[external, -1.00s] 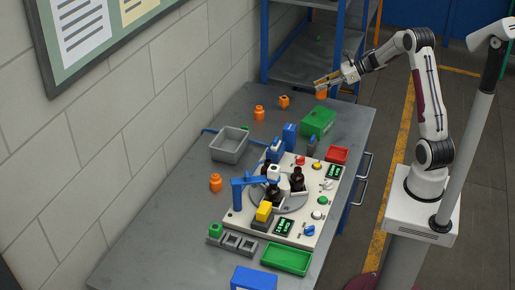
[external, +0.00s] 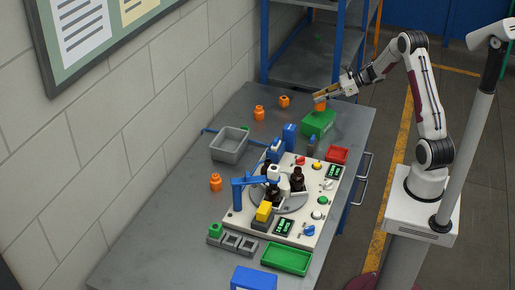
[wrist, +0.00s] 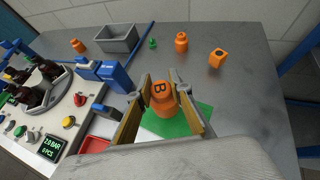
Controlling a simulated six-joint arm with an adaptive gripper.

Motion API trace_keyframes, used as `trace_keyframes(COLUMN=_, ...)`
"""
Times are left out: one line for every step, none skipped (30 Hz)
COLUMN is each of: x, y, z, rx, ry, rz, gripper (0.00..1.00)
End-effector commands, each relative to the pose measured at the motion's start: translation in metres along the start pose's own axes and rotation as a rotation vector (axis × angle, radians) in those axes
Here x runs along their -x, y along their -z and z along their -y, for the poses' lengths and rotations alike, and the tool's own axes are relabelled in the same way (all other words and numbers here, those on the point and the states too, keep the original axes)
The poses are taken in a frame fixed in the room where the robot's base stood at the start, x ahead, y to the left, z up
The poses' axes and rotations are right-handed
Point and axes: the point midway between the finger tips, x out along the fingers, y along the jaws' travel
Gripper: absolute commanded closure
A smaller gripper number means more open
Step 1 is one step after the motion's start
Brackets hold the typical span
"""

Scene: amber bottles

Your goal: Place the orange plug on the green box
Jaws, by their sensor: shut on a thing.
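The orange plug (wrist: 164,98), marked with a dark letter B, is between the two fingers of my gripper (wrist: 164,118) in the wrist view. My gripper is shut on it. In the external view my gripper (external: 322,97) holds the orange plug (external: 320,106) over the green box (external: 317,124) at the far end of the table. The plug looks very close to the box top; I cannot tell whether they touch. In the wrist view the green box (wrist: 188,124) shows below the plug, partly hidden by the fingers.
More orange plugs (external: 259,113) (external: 284,101) (external: 215,182) stand on the table. A grey bin (external: 229,144), a blue block (external: 290,135) and a red tray (external: 337,155) are nearby. The machine with amber bottles (external: 297,180) fills the table's middle. The back corner is clear.

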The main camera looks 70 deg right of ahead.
Motion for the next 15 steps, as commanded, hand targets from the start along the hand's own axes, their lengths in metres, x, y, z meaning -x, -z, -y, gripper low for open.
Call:
trace_keyframes(x=-0.0006, y=0.001, z=0.0, rx=0.0, ry=0.0, rz=0.0, gripper=1.0)
trace_keyframes(x=-0.0007, y=0.0013, z=0.0, rx=0.0, ry=0.0, rz=0.0, gripper=1.0)
trace_keyframes(x=-0.0008, y=0.0013, z=0.0, rx=0.0, ry=0.0, rz=0.0, gripper=1.0)
trace_keyframes(x=-0.0007, y=0.0013, z=0.0, rx=0.0, ry=0.0, rz=0.0, gripper=1.0)
trace_keyframes(x=-0.0007, y=0.0012, z=0.0001, rx=0.0, ry=0.0, rz=0.0, gripper=1.0)
trace_keyframes(x=-0.0007, y=0.0012, z=0.0, rx=0.0, ry=0.0, rz=0.0, gripper=1.0)
trace_keyframes(x=-0.0007, y=0.0012, z=0.0, rx=0.0, ry=0.0, rz=0.0, gripper=1.0)
trace_keyframes(x=-0.0007, y=0.0011, z=0.0, rx=0.0, ry=0.0, rz=0.0, gripper=1.0)
trace_keyframes(x=-0.0007, y=0.0012, z=0.0001, rx=0.0, ry=0.0, rz=0.0, gripper=1.0)
trace_keyframes(x=-0.0008, y=0.0014, z=0.0, rx=0.0, ry=0.0, rz=0.0, gripper=1.0)
trace_keyframes(x=-0.0011, y=0.002, z=0.0, rx=0.0, ry=0.0, rz=0.0, gripper=1.0)
trace_keyframes(x=-0.0018, y=0.0033, z=-0.0001, rx=-0.001, ry=0.0, rz=0.0, gripper=1.0)
trace_keyframes(x=-0.0026, y=0.0048, z=-0.0002, rx=-0.001, ry=-0.001, rz=0.0, gripper=1.0)
trace_keyframes(x=-0.0035, y=0.0067, z=-0.0003, rx=-0.001, ry=-0.001, rz=-0.001, gripper=1.0)
trace_keyframes(x=-0.0051, y=0.0098, z=-0.0004, rx=-0.001, ry=-0.001, rz=-0.001, gripper=1.0)
